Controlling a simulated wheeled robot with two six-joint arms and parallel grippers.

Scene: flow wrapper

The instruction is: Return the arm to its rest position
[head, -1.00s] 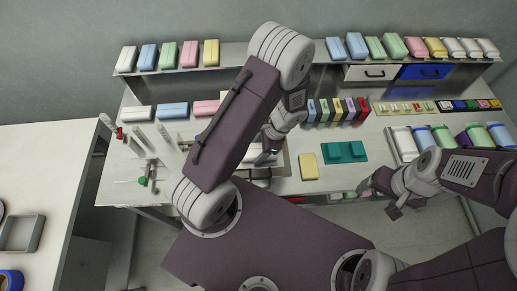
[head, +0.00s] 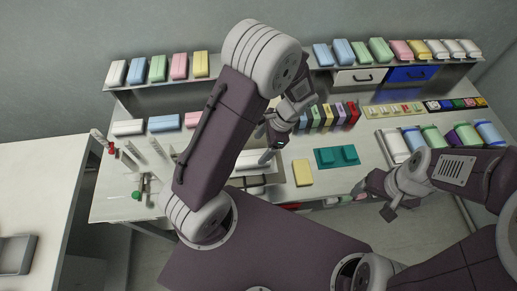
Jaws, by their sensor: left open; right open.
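My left arm stretches up and across the middle of the head view, over the workbench (head: 330,176). Its gripper (head: 268,150) points down above a pale tray area (head: 252,180) near the bench's middle. Its fingers look empty and apart, though the arm partly hides this area. My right arm comes in from the right, folded low. Its open gripper (head: 375,196) hangs at the bench's front edge with nothing seen in it.
A yellow block (head: 303,172) and a teal fixture (head: 337,157) lie right of the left gripper. Several coloured packs stand behind. A shelf (head: 198,80) with packs runs along the back. Thin upright posts (head: 137,153) stand at the left. Bins (head: 395,145) are at the right.

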